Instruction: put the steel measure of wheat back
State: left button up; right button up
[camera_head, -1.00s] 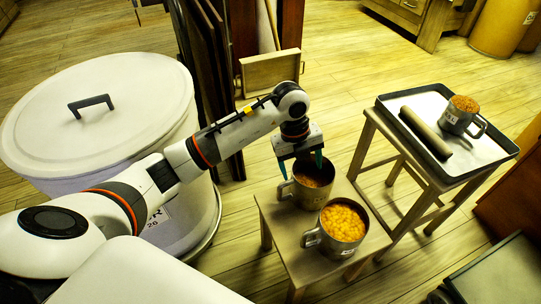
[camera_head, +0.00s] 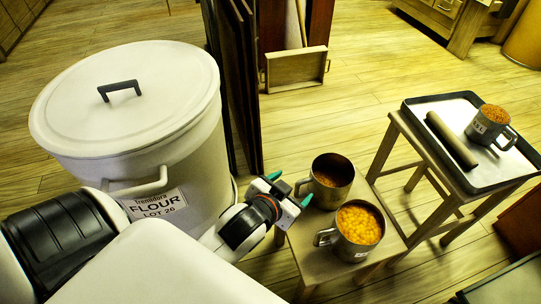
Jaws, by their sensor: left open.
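A steel measure of brown grain (camera_head: 332,180) stands upright at the back of a small wooden stool (camera_head: 308,262). A second steel measure, full of yellow kernels (camera_head: 357,233), stands in front of it. A third, with orange-brown grain (camera_head: 490,122), stands on a metal tray (camera_head: 512,177) on a taller stand at right. I cannot tell for sure which grain is wheat. My left gripper (camera_head: 291,188) is open and empty, just left of the back measure, its green fingertips apart near that measure's handle side. Whether it touches the measure is unclear. My right gripper is not in view.
A large white lidded flour bin (camera_head: 130,100) fills the left, close to my left arm. Dark upright boards (camera_head: 237,85) and a wooden box (camera_head: 296,70) stand behind. Floor shows between stool and stand.

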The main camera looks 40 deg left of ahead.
pick_arm(q)
jog(key=s+d+f+g+h, duration=0.1)
jog(key=s+f+g, duration=0.4)
jog(key=s, duration=0.4)
jog(key=shift+s+f, duration=0.15)
jog(key=shift+f, duration=0.15)
